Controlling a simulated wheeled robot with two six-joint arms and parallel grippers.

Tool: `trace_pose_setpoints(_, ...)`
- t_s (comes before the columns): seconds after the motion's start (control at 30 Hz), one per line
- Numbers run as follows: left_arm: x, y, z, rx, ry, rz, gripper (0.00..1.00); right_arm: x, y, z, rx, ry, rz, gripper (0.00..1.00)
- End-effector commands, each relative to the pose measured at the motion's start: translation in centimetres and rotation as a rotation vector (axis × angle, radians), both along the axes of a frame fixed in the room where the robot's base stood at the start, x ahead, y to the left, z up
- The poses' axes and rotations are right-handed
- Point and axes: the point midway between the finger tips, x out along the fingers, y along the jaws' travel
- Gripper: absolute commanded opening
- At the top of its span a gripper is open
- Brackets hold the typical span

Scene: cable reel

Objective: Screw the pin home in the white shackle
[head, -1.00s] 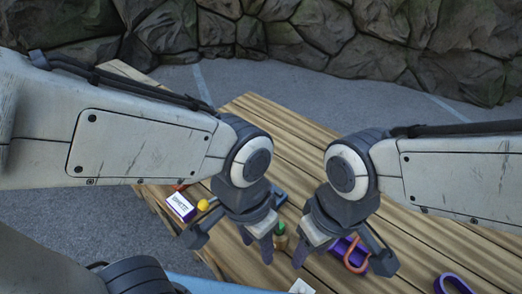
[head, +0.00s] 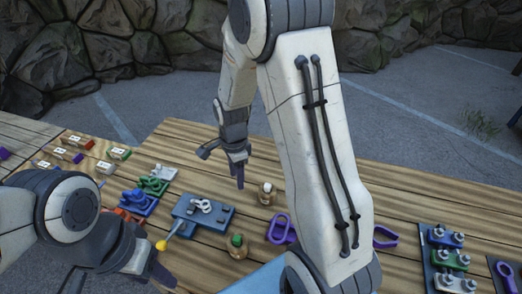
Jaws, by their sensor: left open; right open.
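A small white shackle (head: 201,205) lies on a blue block (head: 216,221) that has a yellow-knobbed lever (head: 162,245) at its left. Its pin is too small to make out. Another pale grey-white shackle (head: 163,172) sits at the back of a row of coloured holders. My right gripper (head: 239,180) is open and empty, pointing down above the table behind and right of the blue block. My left gripper (head: 158,272) is open at the lower left, in front of the block and apart from the white shackle; its fingers are partly hidden.
A wooden peg (head: 267,196) and a green-topped one (head: 237,246) stand right of the block. A purple shackle (head: 281,229) lies partly behind my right arm. A rack (head: 447,262) of coloured shackles is at right. Labelled blocks (head: 68,154) lie at left.

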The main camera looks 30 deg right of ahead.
Motion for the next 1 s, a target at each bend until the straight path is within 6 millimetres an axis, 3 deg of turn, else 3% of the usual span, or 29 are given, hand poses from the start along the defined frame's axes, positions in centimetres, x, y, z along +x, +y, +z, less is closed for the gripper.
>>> trace_pose_setpoints(0.03,0.0,0.0,1.7,0.000,0.000,0.000,0.50,0.6,-2.7,-0.2,0.000,0.014,-0.184,0.53)
trace_pose_setpoints(0.1,0.0,0.0,2.6,0.000,0.000,-0.001,0.50,1.2,-5.6,-1.5,-0.002,0.018,-0.411,0.53)
trace_pose_setpoints(0.2,0.0,0.0,3.4,0.000,0.000,-0.001,0.50,1.4,-8.7,-3.0,-0.002,0.022,-0.654,0.53)
trace_pose_setpoints(0.3,0.0,0.0,3.8,0.000,0.000,-0.001,0.50,1.4,-10.5,-4.0,-0.003,0.022,-0.801,0.53)
trace_pose_setpoints(0.57,0.0,0.0,2.9,0.001,0.001,0.000,0.50,1.4,-11.3,-5.7,-0.004,0.022,-0.875,0.53)
trace_pose_setpoints(0.83,0.0,0.0,0.2,0.000,0.000,0.004,0.50,1.4,-11.2,-9.0,-0.004,0.023,-0.871,0.53)
trace_pose_setpoints(1.0,0.0,0.0,0.8,0.000,0.000,0.004,0.50,1.4,-11.2,-8.4,-0.003,0.022,-0.871,0.53)
